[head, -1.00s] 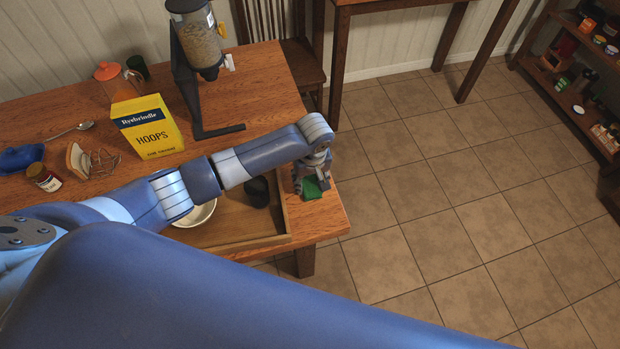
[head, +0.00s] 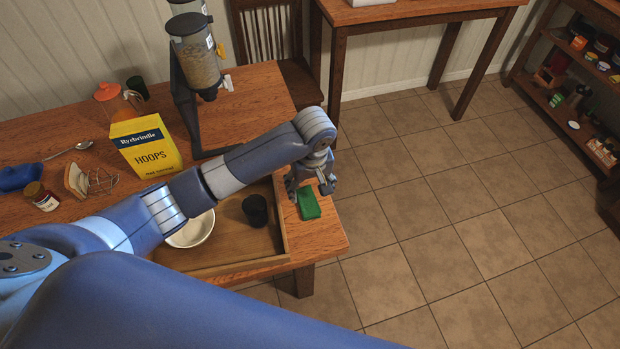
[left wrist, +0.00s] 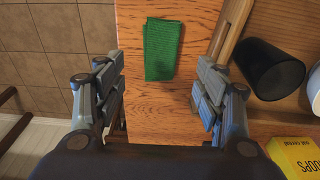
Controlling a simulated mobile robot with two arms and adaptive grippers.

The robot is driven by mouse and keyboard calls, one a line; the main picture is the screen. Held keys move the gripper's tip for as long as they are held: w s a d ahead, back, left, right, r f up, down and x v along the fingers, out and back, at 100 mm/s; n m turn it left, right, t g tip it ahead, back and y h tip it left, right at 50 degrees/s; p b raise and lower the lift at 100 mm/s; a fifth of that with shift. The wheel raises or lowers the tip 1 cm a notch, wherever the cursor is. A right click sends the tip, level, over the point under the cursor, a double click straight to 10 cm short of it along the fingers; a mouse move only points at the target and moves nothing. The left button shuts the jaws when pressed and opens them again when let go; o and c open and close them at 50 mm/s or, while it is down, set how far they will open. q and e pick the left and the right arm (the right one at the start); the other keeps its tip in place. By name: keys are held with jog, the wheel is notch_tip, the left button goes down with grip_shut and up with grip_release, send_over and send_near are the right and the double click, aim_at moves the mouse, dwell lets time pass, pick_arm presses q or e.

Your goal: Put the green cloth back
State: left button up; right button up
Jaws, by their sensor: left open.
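The green cloth (head: 308,203) lies folded flat on the table's right end, between the tray and the table edge. It also shows in the left wrist view (left wrist: 162,50), ahead of the fingers and apart from them. My left gripper (head: 312,188) is open and empty just above and behind the cloth. In the left wrist view its two fingers (left wrist: 160,85) stand wide apart with bare wood between them. My right gripper does not show in these frames.
A wooden tray (head: 240,262) beside the cloth holds a dark cup (head: 256,210) and a white bowl (head: 192,231). A yellow cereal box (head: 146,146) and a cereal dispenser (head: 197,60) stand behind. Tiled floor lies beyond the table's right edge.

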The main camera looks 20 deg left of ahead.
pick_arm(q)
jog(key=shift+s+d+r, duration=0.1)
jog(key=shift+r, duration=0.95)
jog(key=shift+s+d+r, duration=0.1)
jog(key=shift+r, duration=0.9)
